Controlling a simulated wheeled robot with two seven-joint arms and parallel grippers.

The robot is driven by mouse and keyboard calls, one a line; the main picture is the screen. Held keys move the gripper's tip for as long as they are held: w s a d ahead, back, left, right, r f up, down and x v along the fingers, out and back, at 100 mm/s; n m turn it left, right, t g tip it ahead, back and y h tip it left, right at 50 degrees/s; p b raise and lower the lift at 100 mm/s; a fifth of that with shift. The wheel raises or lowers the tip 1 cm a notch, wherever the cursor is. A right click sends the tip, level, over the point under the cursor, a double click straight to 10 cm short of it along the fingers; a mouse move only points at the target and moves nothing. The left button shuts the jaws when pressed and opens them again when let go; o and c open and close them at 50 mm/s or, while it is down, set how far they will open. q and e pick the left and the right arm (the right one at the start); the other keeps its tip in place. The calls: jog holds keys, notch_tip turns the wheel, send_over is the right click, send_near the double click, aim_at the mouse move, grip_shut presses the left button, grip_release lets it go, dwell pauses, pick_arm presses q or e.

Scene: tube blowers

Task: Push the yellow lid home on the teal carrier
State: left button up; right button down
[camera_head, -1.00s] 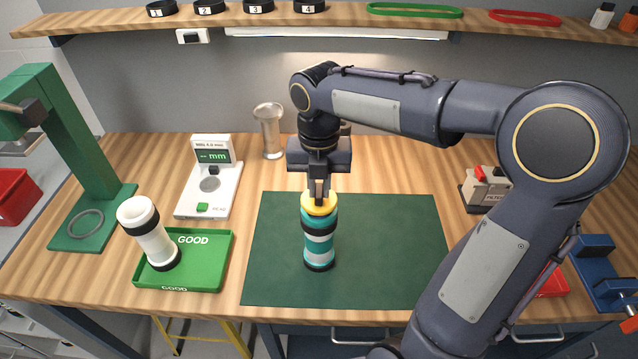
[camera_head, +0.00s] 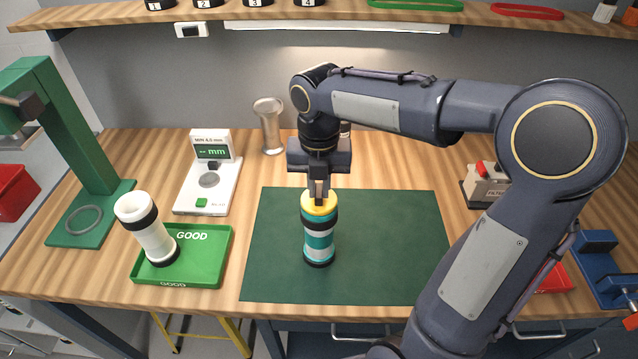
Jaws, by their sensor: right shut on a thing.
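The teal carrier (camera_head: 319,242) stands upright on the dark green mat (camera_head: 390,240), banded in teal, silver and black. The yellow lid (camera_head: 318,207) sits at its top end, in line with it. My right gripper (camera_head: 319,195) points straight down and is shut on the top of the lid. The fingers hide part of the lid, and I cannot tell whether a gap is left between lid and carrier. My left gripper is not in view.
A green tray marked GOOD (camera_head: 215,262) holds a tilted white tube with black bands (camera_head: 148,232). A green press (camera_head: 75,140) stands left. The mat around the carrier is clear.

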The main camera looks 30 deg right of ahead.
jog(key=shift+f, duration=0.2)
jog(key=c, duration=1.3)
grip_release()
jog(key=shift+c, duration=0.2)
jog(key=shift+r, duration=0.1)
notch_tip(320, 180, up, 8)
jog(key=shift+f, duration=0.2)
jog(key=s+a+f+m+t+y, duration=0.1)
jog(key=s+m, duration=0.4)
jog(key=m, duration=0.5)
jog(key=s+a+f+m+t+y, duration=0.1)
jog(key=s+f+m, duration=0.4)
jog(key=m, duration=0.6)
jog(key=s+a+f+m+t+y, duration=0.1)
jog(key=s+a+f+m+t, duration=0.1)
jog(key=s+m, duration=0.5)
jog(key=f+m+t, duration=0.1)
jog(key=m, duration=0.2)
jog(key=shift+f+t+y, duration=0.2)
jog(key=shift+t+y, duration=0.1)
jog(key=shift+y, duration=0.1)
